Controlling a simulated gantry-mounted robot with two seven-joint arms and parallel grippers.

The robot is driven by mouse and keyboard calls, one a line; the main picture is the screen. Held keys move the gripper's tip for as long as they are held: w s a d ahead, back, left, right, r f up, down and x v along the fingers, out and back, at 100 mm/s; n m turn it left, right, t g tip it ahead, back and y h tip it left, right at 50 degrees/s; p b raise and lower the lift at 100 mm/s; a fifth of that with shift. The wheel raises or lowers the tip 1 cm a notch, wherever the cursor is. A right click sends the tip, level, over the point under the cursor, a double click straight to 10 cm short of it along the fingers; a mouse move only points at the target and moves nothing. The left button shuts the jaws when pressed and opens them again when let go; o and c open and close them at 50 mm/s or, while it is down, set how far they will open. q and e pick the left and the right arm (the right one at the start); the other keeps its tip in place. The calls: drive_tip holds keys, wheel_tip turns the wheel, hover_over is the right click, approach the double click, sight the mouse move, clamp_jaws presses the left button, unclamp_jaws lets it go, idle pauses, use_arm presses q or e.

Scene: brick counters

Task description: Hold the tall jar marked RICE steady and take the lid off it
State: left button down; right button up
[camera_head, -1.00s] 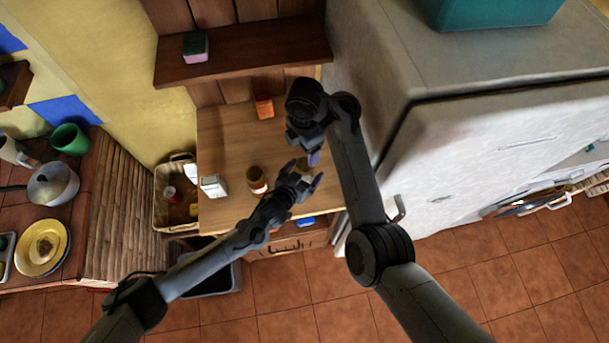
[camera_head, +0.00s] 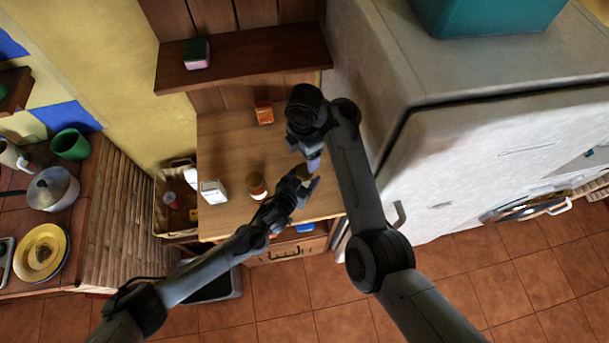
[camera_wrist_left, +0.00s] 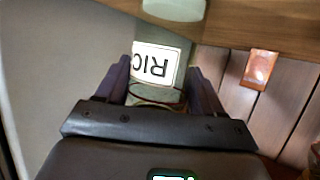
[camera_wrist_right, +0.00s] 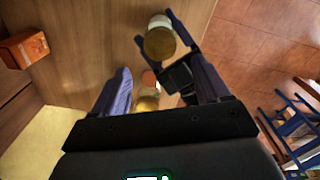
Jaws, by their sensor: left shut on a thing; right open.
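The RICE jar (camera_wrist_left: 155,65) shows between my left gripper's fingers (camera_wrist_left: 158,90) in the left wrist view, its label upside down and partly cut off. The left gripper (camera_head: 305,182) is shut on the jar's side. The jar's round brown lid (camera_wrist_right: 159,42) is on it, seen from above in the right wrist view, and a little of it shows in the head view (camera_head: 303,172). My right gripper (camera_wrist_right: 160,85) is open and empty, above and close to the jar. Its fingers are apart from the lid.
Another lidded jar (camera_head: 257,187) stands left of the held one. A white box (camera_head: 213,191) and an orange box (camera_head: 264,112) are on the wooden counter. A wicker basket (camera_head: 160,215) is at the left, a fridge (camera_head: 440,190) at the right. The wooden shelf (camera_head: 245,55) hangs behind.

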sight(304, 170)
drive_tip(key=m, duration=0.1)
drive_tip(key=a+m, duration=0.1)
drive_tip(key=shift+w+a+m+y, duration=0.1)
drive_tip(key=shift+w+m+y, duration=0.1)
drive_tip(key=shift+m+y, duration=0.2)
drive_tip(key=m, duration=0.9)
drive_tip(key=w+a+m, duration=0.1)
drive_tip(key=m, duration=0.3)
drive_tip(key=shift+f+m+y, duration=0.1)
drive_tip(key=shift+m+y, duration=0.2)
drive_tip(key=shift+y, duration=0.1)
drive_tip(key=m, duration=0.4)
drive_tip(key=shift+s+d, duration=0.2)
drive_tip(key=shift+d, duration=0.2)
drive_tip(key=m, duration=0.4)
drive_tip(key=d+m+h, duration=0.1)
drive_tip(key=m, duration=0.1)
drive_tip(key=shift+s, duration=0.25)
drive_tip(key=m, duration=0.4)
drive_tip(key=shift+s+d+h, duration=0.2)
drive_tip(key=shift+h, duration=0.1)
drive_tip(key=shift+f+m, duration=0.3)
drive_tip(key=shift+m, duration=0.2)
drive_tip(key=shift+f, duration=3.6)
